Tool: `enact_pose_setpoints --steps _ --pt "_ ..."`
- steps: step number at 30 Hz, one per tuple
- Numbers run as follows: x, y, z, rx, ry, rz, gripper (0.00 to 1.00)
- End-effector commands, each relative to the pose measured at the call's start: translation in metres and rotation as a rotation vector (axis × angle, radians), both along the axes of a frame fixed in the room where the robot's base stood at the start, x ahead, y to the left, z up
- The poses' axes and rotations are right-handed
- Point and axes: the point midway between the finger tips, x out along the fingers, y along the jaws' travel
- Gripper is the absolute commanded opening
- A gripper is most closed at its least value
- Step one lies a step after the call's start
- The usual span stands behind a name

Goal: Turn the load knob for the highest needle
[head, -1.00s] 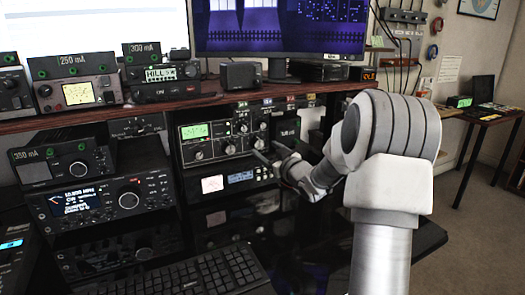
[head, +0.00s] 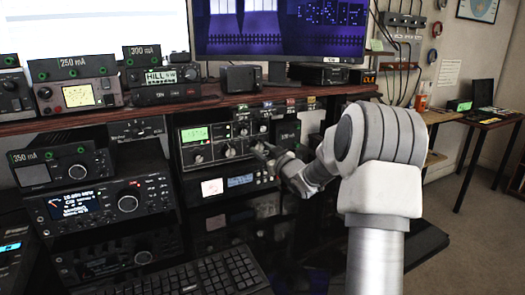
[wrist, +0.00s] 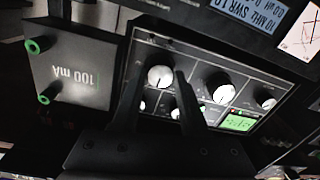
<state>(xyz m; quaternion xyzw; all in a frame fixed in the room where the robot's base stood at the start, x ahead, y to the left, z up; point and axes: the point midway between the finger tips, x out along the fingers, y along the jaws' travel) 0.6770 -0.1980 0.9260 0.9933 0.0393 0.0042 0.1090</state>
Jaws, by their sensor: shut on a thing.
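The tuner (head: 216,157) is a dark panel with a green display and several pale knobs, under the wooden shelf. In the wrist view it appears upside down. My gripper (head: 259,148) is at the panel's lower right. In the wrist view my gripper (wrist: 157,80) has one finger on each side of a large pale knob (wrist: 160,77) and is shut on it. That knob is the large one nearest the 100 mA box; its label is unreadable. Below the tuner is a white meter (head: 212,187), also at the wrist view's top right (wrist: 302,35); its needle position is unclear.
Another large knob (wrist: 220,91) and several smaller ones sit close beside my fingers. The 100 mA box (wrist: 82,75) with green terminals stands beside the tuner. The shelf edge (head: 110,119) runs above; a keyboard (head: 205,275) lies below.

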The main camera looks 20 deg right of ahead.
Motion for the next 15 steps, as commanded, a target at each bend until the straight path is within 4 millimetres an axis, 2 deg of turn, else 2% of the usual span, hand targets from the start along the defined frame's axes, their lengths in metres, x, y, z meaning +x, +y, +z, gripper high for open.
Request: enact_pose_setpoints --steps 8,15 --pt "-0.0002 0.0001 0.0004 0.011 0.001 0.000 0.00" --pt "-0.0002 0.0001 0.0022 0.107 0.003 0.000 0.00"
